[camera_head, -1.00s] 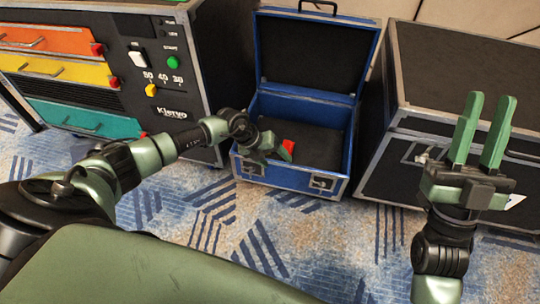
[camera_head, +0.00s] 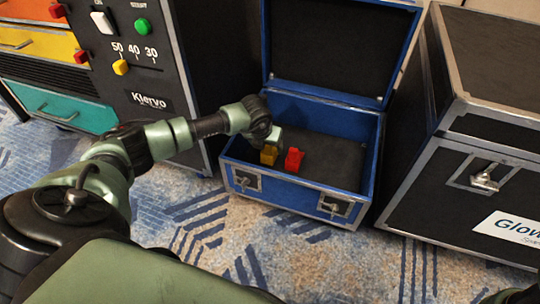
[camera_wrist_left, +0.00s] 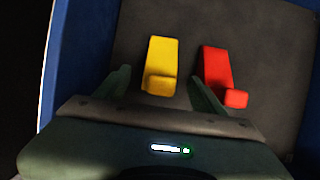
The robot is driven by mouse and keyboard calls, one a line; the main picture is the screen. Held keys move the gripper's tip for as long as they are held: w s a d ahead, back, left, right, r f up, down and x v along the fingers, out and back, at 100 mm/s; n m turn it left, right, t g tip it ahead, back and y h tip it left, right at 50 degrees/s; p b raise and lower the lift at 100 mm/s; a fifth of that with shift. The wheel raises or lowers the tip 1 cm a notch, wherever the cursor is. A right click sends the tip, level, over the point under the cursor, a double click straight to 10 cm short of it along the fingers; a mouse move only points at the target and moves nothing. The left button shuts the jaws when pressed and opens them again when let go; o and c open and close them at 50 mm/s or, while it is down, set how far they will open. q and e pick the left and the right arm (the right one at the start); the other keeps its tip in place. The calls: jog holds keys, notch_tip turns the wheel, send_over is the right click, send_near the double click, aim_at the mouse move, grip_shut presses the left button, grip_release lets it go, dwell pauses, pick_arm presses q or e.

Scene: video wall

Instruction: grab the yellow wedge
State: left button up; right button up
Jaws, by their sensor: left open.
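The yellow wedge (camera_head: 268,155) lies in the open blue case (camera_head: 300,193), near its left side. In the left wrist view the yellow wedge (camera_wrist_left: 161,62) lies between the two green fingers. My left gripper (camera_head: 270,136) reaches into the case from the left; in the left wrist view it (camera_wrist_left: 160,80) is open, with its fingers apart on either side of the wedge. I see no clear contact. A red piece (camera_head: 293,160) lies just right of the wedge, close to the right finger, and also shows in the wrist view (camera_wrist_left: 217,68). Only a sliver at the bottom right corner may be my right arm.
The case's raised lid (camera_head: 335,45) stands behind. A black equipment cabinet (camera_head: 185,70) with coloured drawers is on the left. A large black case (camera_head: 430,190) stands close on the right. Patterned carpet (camera_head: 230,235) is free in front.

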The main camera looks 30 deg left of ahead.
pick_arm(q)
jog(key=b+x, duration=0.3)
jog(key=x, duration=0.1)
jog(key=shift+w+f+b, duration=0.25)
jog(key=shift+f+b, duration=0.15)
jog(key=shift+b, duration=0.2)
jog(key=shift+r, duration=0.1)
grip_shut()
